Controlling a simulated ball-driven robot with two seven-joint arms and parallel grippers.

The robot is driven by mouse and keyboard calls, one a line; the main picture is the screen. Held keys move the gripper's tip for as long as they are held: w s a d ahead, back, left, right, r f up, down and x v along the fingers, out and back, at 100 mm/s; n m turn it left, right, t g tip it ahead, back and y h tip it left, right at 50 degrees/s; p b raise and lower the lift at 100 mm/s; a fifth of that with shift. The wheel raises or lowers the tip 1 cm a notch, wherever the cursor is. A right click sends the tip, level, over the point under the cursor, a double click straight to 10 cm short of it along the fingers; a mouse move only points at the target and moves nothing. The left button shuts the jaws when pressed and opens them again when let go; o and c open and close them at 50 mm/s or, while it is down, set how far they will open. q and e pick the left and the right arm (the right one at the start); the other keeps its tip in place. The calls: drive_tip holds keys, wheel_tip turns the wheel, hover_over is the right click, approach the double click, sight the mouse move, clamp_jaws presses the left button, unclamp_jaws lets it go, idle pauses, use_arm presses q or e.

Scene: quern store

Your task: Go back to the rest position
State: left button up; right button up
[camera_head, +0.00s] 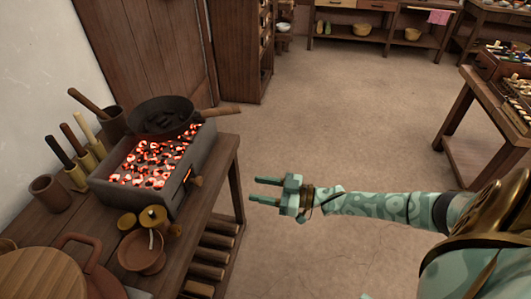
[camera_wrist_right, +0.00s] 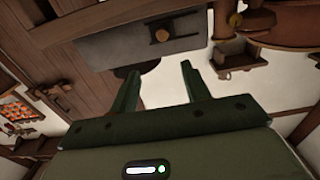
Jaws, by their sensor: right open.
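My right gripper (camera_head: 266,190) is open and empty, held out over the floor just right of the wooden table (camera_head: 228,160). Its arm comes in from the right in the head view. In the right wrist view the two dark green fingers of the right gripper (camera_wrist_right: 157,85) stand apart with nothing between them. The left gripper shows in neither view.
A brazier of glowing coals (camera_head: 150,165) stands on the table, with a black pan (camera_head: 160,115) at its back edge. Wooden cups, a small bowl (camera_head: 142,252) and tool handles surround it. Another table (camera_head: 470,110) stands at right. The floor (camera_head: 335,110) between is clear.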

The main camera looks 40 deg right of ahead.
idle(0.3)
